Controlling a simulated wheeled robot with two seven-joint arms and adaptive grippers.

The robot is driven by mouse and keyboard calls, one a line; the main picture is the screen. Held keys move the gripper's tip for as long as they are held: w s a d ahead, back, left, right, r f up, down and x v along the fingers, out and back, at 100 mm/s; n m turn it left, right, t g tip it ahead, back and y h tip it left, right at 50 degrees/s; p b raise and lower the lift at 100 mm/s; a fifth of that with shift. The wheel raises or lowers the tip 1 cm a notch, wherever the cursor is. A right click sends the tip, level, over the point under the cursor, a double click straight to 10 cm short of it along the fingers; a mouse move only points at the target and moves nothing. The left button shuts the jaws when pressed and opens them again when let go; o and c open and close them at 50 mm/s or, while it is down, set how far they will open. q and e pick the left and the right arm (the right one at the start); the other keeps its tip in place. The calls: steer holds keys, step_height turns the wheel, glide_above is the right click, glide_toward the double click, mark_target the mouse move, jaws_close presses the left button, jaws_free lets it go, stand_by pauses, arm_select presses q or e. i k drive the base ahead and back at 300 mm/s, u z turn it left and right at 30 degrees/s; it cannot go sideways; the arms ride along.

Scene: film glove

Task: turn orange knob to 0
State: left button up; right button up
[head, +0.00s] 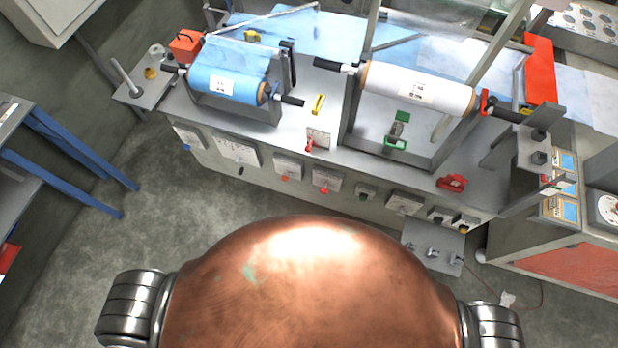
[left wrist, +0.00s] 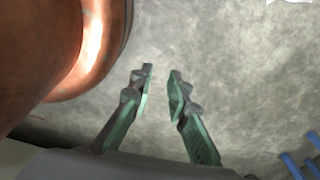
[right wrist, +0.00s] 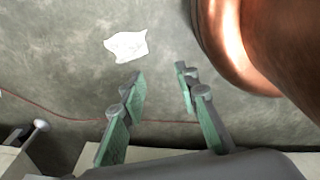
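Small red-orange knobs sit on white dial plates along the machine's front face in the head view, one (head: 285,178) near the middle and one (head: 323,190) to its right. A similar red lever (head: 310,147) sits on a plate just above. I cannot tell which is the orange knob, and the dial marks are too small to read. My left gripper (left wrist: 161,72) is open and empty over the floor in the left wrist view. My right gripper (right wrist: 160,74) is open and empty over the floor in the right wrist view. Neither gripper shows in the head view.
The machine bench (head: 370,170) carries a blue film roll (head: 228,84) and a white film roll (head: 418,88). A blue-legged table (head: 70,150) stands at left. A small panel (head: 432,246) juts out low at right. Bare floor lies between my body and the bench.

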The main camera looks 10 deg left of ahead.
mark_target(285, 178)
steer(key=z, duration=0.65)
steer(key=k, duration=0.9)
steer(key=u, duration=1.85)
